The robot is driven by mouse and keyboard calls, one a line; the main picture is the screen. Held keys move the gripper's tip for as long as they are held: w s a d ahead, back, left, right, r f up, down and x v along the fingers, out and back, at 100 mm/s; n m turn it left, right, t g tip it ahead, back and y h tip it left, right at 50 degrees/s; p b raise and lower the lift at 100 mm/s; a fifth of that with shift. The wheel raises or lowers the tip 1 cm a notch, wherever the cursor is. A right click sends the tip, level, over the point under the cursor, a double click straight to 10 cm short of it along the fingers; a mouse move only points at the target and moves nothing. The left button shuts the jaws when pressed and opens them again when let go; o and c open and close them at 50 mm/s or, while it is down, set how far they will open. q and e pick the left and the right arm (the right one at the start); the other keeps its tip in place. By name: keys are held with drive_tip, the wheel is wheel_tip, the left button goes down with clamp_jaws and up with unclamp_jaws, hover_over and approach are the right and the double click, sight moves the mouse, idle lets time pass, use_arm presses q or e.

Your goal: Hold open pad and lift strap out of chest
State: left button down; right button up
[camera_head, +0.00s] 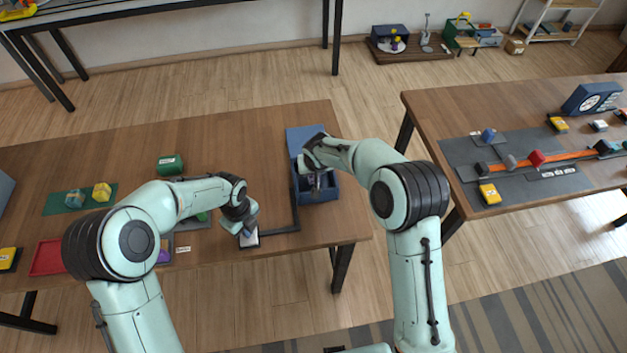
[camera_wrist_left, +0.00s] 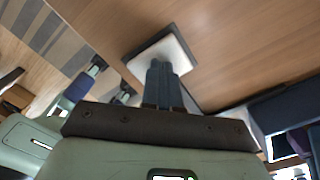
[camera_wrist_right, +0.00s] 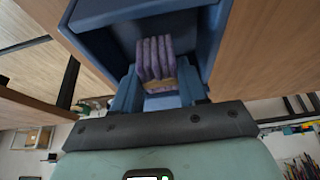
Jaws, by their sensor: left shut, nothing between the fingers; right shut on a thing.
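The open pad is a white plate in a dark frame (camera_head: 249,241), on the brown table's front part. My left gripper (camera_head: 247,232) is shut and empty with its fingertips on or just over the pad; the left wrist view shows the white pad (camera_wrist_left: 178,48) at the fingertips. The blue chest (camera_head: 322,196) stands to the right with its lid (camera_head: 302,134) raised. My right gripper (camera_wrist_right: 157,95) is shut on the strap (camera_wrist_right: 153,58), a folded purple bundle with a tan band. The strap is at the chest's opening; its height above the floor of the chest is unclear.
A dark bar (camera_head: 280,231) runs along the table from the pad to the chest. A green box (camera_head: 169,165) and a red tray (camera_head: 47,257) lie to the left. A second table stands to the right.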

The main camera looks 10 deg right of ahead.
drive_tip(key=shift+r, duration=2.8)
use_arm(q)
drive_tip(key=shift+f, duration=0.1)
